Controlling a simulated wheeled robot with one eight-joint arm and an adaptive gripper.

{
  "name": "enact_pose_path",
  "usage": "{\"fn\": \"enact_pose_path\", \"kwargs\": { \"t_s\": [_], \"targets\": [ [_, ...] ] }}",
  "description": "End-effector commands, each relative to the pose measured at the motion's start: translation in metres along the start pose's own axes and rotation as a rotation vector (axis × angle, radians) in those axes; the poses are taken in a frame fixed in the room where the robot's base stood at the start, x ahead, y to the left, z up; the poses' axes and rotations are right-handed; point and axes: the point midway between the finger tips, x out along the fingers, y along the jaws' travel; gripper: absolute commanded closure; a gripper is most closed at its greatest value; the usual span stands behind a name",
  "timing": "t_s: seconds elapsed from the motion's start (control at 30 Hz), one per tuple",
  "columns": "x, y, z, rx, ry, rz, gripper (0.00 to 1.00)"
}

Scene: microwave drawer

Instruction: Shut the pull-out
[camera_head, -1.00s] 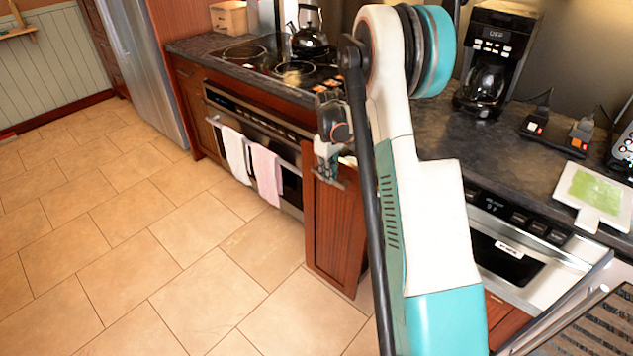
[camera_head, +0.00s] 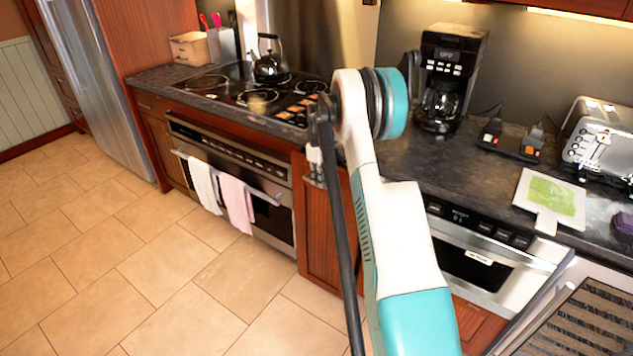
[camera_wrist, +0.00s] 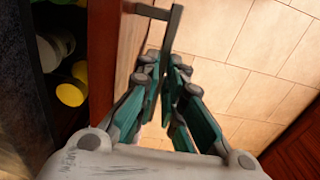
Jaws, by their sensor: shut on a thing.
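The pull-out is a narrow wooden cabinet with a reddish-brown front (camera_head: 322,240), between the oven and the microwave drawer. In the wrist view its front panel (camera_wrist: 113,50) stands away from the dark counter edge, so it is partly open, with yellow-topped items (camera_wrist: 70,94) inside. Its dark metal bar handle (camera_wrist: 173,28) runs between the fingers. My gripper (camera_wrist: 165,72) is shut on this handle, and it also shows in the head view (camera_head: 316,172), small and partly hidden by my arm.
The oven (camera_head: 235,175) with two hanging towels is to the left. The microwave drawer (camera_head: 480,265) is to the right, and an open dishwasher-like door with a rack (camera_head: 585,325) is at lower right. The tiled floor (camera_head: 150,270) in front is clear.

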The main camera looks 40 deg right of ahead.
Motion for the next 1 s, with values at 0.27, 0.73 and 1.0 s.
{"fn": "enact_pose_path", "kwargs": {
  "t_s": [0.27, 0.73, 1.0],
  "targets": [
    [0.000, 0.001, -0.001, 0.000, 0.001, 0.000, 1.00],
    [0.000, 0.001, 0.000, 0.000, 0.000, 0.000, 0.83],
    [-0.026, 0.001, 0.000, 0.000, 0.000, 0.000, 0.83]
  ]
}}
